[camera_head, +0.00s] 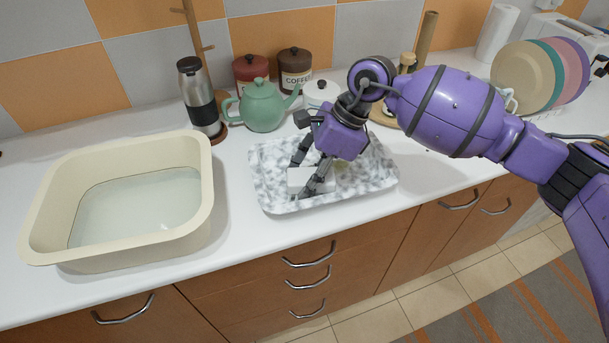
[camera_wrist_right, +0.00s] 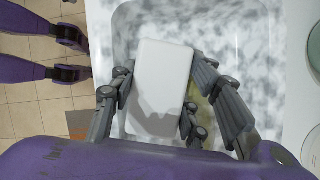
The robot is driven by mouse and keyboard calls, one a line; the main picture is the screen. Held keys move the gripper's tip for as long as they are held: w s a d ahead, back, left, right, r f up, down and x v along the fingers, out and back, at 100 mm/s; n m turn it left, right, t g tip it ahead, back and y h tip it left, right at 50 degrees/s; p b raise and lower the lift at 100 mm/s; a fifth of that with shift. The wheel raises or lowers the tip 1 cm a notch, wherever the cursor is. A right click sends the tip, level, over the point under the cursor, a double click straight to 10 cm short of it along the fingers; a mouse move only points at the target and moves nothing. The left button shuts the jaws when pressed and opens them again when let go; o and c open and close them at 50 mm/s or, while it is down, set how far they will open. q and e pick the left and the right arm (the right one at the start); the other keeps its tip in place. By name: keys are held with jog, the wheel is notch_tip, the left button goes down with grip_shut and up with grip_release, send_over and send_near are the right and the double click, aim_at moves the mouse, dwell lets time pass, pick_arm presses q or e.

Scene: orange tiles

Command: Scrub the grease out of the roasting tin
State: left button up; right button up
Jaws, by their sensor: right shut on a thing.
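The roasting tin (camera_head: 270,202) is a shallow white tray with grey speckles, lying flat on the counter; it also shows in the right wrist view (camera_wrist_right: 220,20). My right gripper (camera_head: 306,182) reaches down into the tin and is shut on a white rectangular block (camera_wrist_right: 162,82), perhaps a sponge. In the head view the block (camera_head: 296,178) is low inside the tin; I cannot tell if it touches the bottom. A yellow-olive grease patch (camera_wrist_right: 206,88) shows beside the block, partly behind the fingers. My left gripper is not in the head view.
A cream basin (camera_head: 208,185) with clear water stands to the left. Behind the tin are a steel flask (camera_head: 192,80), green teapot (camera_head: 262,107), red canister (camera_head: 250,68) and coffee canister (camera_head: 295,68). Plates (camera_head: 525,75) stand at the right. The counter front edge is close.

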jog(key=r, duration=0.2)
jog(key=r+p, duration=0.1)
jog(key=r, duration=0.1)
jog(key=r+p, duration=0.1)
jog(key=r, duration=0.1)
jog(key=shift+w+a+r, duration=0.1)
jog(key=shift+w+r, duration=0.15)
jog(key=shift+w, duration=0.1)
jog(key=shift+r, duration=0.65)
jog(key=shift+r+p, duration=0.15)
jog(key=shift+p, duration=0.15)
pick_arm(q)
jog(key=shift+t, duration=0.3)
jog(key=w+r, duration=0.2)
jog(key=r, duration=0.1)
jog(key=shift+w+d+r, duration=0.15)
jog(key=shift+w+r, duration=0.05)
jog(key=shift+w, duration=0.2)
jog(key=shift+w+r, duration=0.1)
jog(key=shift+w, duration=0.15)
